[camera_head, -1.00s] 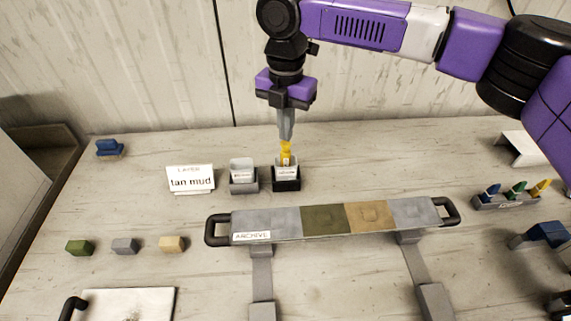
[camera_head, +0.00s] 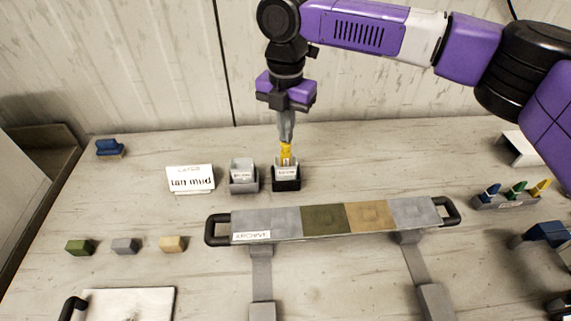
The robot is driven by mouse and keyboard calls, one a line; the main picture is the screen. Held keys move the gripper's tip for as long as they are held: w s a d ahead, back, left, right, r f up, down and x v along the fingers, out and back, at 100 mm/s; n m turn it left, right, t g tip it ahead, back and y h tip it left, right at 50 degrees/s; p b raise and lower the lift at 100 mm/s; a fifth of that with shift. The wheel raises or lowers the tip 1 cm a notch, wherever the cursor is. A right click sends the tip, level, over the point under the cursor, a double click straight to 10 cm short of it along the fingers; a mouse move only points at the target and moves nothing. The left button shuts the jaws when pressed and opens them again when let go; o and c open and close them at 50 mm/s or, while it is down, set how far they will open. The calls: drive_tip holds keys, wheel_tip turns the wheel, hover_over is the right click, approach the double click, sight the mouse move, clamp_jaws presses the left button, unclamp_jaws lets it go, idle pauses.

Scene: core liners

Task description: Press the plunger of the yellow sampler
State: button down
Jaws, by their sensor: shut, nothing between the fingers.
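The yellow sampler (camera_head: 286,151) stands upright in the right-hand labelled cup (camera_head: 286,183), which has a dark base. My gripper (camera_head: 286,139) is directly above it, pointing down. Its fingers are shut with nothing between them, and the tips meet the top of the sampler. The plunger itself is hidden at the fingertips, so I cannot tell how far it is pressed.
A second labelled cup (camera_head: 243,180) stands just left. A "tan mud" card (camera_head: 190,179) is further left. The archive tray (camera_head: 262,221) with black handles lies in front. A rack of coloured tools (camera_head: 505,201) stands at the right.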

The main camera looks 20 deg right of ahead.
drive_tip(key=shift+f, duration=1.1)
idle(0.7)
drive_tip(key=shift+r, duration=0.1)
wheel_tip(320, 180, up, 7)
drive_tip(key=p, duration=0.6)
drive_tip(key=shift+r+p, duration=0.1)
drive_tip(key=shift+p, duration=0.25)
idle(0.4)
